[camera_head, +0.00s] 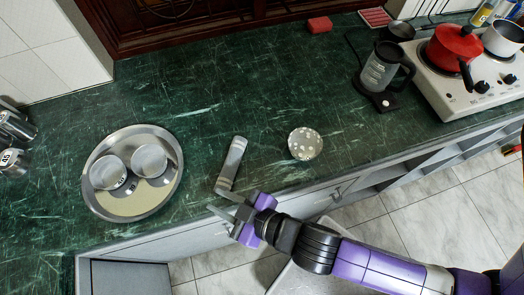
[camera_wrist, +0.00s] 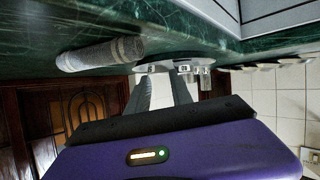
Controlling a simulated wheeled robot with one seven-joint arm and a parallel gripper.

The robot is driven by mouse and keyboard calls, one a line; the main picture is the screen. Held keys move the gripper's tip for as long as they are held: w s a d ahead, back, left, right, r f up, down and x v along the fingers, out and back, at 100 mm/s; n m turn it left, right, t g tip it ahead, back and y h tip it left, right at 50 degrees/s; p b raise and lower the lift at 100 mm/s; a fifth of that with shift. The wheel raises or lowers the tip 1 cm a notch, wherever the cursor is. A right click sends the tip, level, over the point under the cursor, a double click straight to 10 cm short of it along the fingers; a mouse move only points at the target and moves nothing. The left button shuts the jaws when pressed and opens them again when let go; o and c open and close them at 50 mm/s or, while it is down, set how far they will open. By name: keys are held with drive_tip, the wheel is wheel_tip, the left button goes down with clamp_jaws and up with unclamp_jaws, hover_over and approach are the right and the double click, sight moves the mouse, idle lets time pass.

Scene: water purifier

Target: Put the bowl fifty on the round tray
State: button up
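The round tray (camera_head: 130,206) is a shiny metal disc on the green counter at the left. Two metal bowls stand side by side on it, a left bowl (camera_head: 107,173) and a right bowl (camera_head: 149,160). Small dark labels show on the bowls, too small to read. My gripper (camera_head: 222,204) is at the counter's front edge, to the right of the tray and apart from it. Its fingers are spread with nothing between them. In the wrist view, the tray (camera_wrist: 152,67) and bowls show edge-on beyond the open fingers.
A speckled bowl (camera_head: 305,144) is farther right. Labelled metal containers (camera_head: 12,160) stand at the far left. A kettle (camera_head: 381,67) and a stove (camera_head: 440,90) with pots are at the right.

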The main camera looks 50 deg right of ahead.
drive_tip(key=s+d+r+m+t+h, duration=0.1)
drive_tip(key=s+d+r, duration=0.4)
drive_tip(key=s, duration=0.3)
drive_tip(key=s+d+r+m+t+h, duration=0.1)
drive_tip(key=s+d+r+m, duration=0.1)
drive_tip(key=s+d+r, duration=0.3)
drive_tip(key=v, duration=0.3)
drive_tip(key=shift+d+r, duration=0.2)
drive_tip(key=shift+r, duration=0.05)
drive_tip(key=shift+s, duration=0.1)
